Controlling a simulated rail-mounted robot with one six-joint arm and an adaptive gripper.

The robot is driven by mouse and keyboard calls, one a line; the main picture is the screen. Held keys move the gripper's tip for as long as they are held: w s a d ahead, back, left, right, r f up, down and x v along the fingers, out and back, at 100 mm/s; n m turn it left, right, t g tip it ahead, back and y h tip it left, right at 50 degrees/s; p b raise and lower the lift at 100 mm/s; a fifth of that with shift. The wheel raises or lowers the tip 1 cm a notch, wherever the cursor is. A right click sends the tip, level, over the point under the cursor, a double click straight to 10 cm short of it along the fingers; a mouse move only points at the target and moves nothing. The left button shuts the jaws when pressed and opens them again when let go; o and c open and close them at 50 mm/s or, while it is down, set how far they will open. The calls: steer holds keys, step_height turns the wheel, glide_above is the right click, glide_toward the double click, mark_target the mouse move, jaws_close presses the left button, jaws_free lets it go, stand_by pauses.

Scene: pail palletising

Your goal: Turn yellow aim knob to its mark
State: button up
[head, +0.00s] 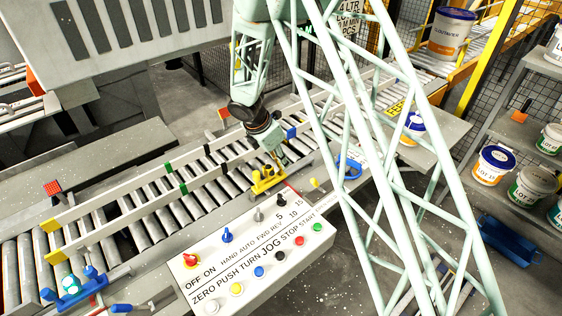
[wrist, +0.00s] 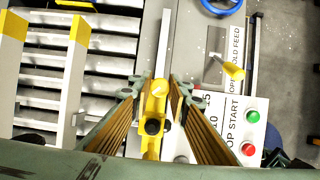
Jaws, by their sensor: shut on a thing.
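The yellow aim knob (head: 266,183) stands at the edge of the roller conveyor, behind the control panel, in the head view. In the wrist view the yellow knob (wrist: 152,140) lies between my fingers, with a black round part on it. My gripper (head: 275,165) reaches down onto it from above; in the wrist view my gripper (wrist: 158,100) has a finger on each side of the knob, shut on it. I cannot make out the knob's mark or whether the knob lines up with one.
The white control panel (head: 207,276) with knobs and coloured buttons is close by. A yellow-tipped lever (wrist: 233,70) stands to the right of my gripper. The conveyor (head: 140,228) has side rails (head: 120,200). Pails (head: 493,166) stand at the right.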

steer(key=shift+m, duration=0.4)
steer(key=m+g+p, duration=0.1)
steer(key=m, duration=0.2)
steer(key=shift+h, duration=0.4)
steer(key=m+g, duration=0.2)
steer(key=m, duration=0.3)
steer(key=shift+p, duration=0.35)
steer(key=o, duration=0.8)
steer(key=shift+o, duration=0.2)
steer(key=shift+r, duration=0.1)
